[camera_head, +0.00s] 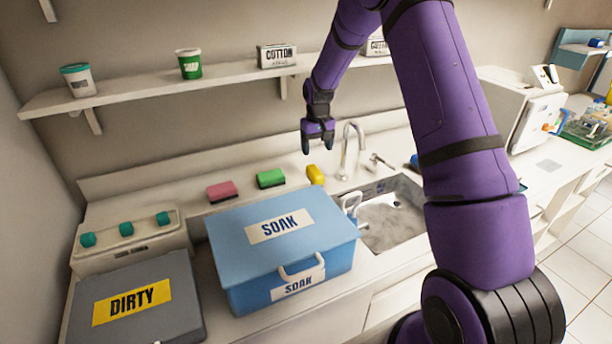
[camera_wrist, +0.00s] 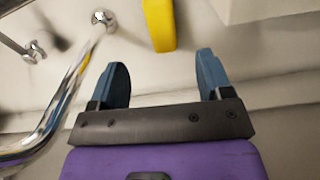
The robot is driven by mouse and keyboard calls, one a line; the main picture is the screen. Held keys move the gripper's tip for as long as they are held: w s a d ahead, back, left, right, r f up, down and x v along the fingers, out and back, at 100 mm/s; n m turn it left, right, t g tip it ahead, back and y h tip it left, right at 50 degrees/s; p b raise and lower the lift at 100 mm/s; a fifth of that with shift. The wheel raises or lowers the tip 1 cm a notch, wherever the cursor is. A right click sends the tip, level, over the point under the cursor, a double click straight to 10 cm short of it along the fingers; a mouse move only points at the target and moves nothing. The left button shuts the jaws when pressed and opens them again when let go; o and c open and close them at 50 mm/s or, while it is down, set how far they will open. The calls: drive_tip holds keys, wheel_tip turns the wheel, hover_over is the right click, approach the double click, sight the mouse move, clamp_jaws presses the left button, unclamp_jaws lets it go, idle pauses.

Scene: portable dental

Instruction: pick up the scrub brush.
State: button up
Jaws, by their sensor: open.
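A yellow, rounded, elongated object (camera_head: 316,174), which looks like the scrub brush, lies on the counter behind the sink, just left of the faucet. No bristles show. It also appears in the wrist view (camera_wrist: 159,22), cut off by the top edge, ahead of and between my fingertips. My gripper (camera_head: 318,145) hangs fingers down above the back of the counter, left of the faucet's top. In the wrist view my gripper (camera_wrist: 162,75) is open, with nothing between its blue fingers.
The chrome faucet (camera_head: 344,150) stands close right of the gripper, beside the sink (camera_head: 395,215). Green (camera_head: 271,178) and pink (camera_head: 222,191) sponges lie to the left. A blue SOAK box (camera_head: 235,235) stands in front. A shelf (camera_head: 140,95) runs along the wall.

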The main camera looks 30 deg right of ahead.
sight(315, 170)
drive_tip(key=shift+w+f, duration=0.4)
drive_tip(key=shift+f, duration=0.45)
wheel_tip(315, 170, down, 11)
drive_tip(key=shift+r, duration=0.2)
drive_tip(key=c, duration=1)
drive_tip(key=shift+r, duration=0.15)
wheel_tip(315, 170, up, 10)
drive_tip(key=shift+f, duration=0.15)
